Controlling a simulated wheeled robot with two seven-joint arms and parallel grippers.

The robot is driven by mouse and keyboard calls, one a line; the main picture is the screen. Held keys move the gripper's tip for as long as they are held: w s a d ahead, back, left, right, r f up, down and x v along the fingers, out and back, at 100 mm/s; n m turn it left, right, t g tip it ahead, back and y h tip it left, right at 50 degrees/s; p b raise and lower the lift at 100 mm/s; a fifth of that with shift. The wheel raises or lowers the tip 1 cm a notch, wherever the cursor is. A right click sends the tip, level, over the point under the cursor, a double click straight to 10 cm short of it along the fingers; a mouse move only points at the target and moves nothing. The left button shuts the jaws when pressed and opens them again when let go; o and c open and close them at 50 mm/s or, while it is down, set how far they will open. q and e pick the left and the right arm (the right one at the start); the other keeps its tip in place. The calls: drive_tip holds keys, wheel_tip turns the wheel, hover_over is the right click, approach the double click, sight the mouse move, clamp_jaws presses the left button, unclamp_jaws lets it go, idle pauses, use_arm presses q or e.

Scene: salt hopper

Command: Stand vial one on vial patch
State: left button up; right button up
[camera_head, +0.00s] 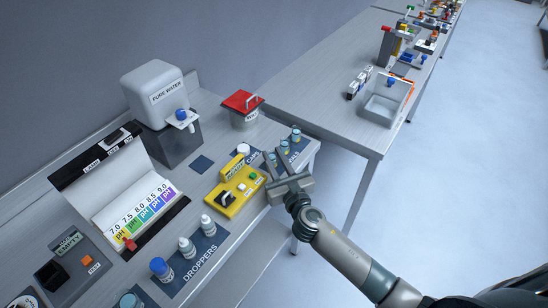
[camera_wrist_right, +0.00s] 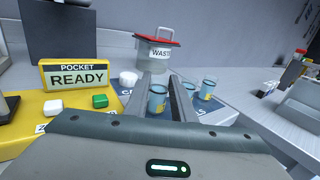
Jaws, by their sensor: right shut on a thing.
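The vial patch (camera_head: 304,154) is a dark blue mat, marked with white letters, near the right end of the bench. My right gripper (camera_head: 273,157) is over its left side. In the right wrist view its fingers (camera_wrist_right: 163,92) are shut on a small clear vial with a blue rim and a yellow mark (camera_wrist_right: 157,100), which looks upright. Whether its base touches the mat is hidden by my gripper body. Two similar vials (camera_wrist_right: 189,88) (camera_wrist_right: 208,88) stand to its right on the patch. My left gripper is not in view.
A yellow pocket tester reading READY (camera_wrist_right: 78,76) is left of the gripper. A white cap (camera_head: 243,149) and a red-lidded waste bin (camera_head: 243,118) are close behind. Droppers (camera_head: 187,248) stand nearer the front. The bench ends just right of the patch.

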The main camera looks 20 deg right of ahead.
drive_tip(key=o, duration=1.1)
drive_tip(key=shift+f, duration=0.1)
drive_tip(key=shift+c, duration=0.2)
drive_tip(key=shift+r, duration=0.2)
drive_tip(key=shift+s+f, duration=0.15)
drive_tip(key=shift+s, duration=0.15)
drive_tip(key=s+b, duration=0.2)
drive_tip(key=s, duration=0.9)
drive_tip(key=shift+s+d, duration=0.2)
drive_tip(key=shift+d, duration=0.2)
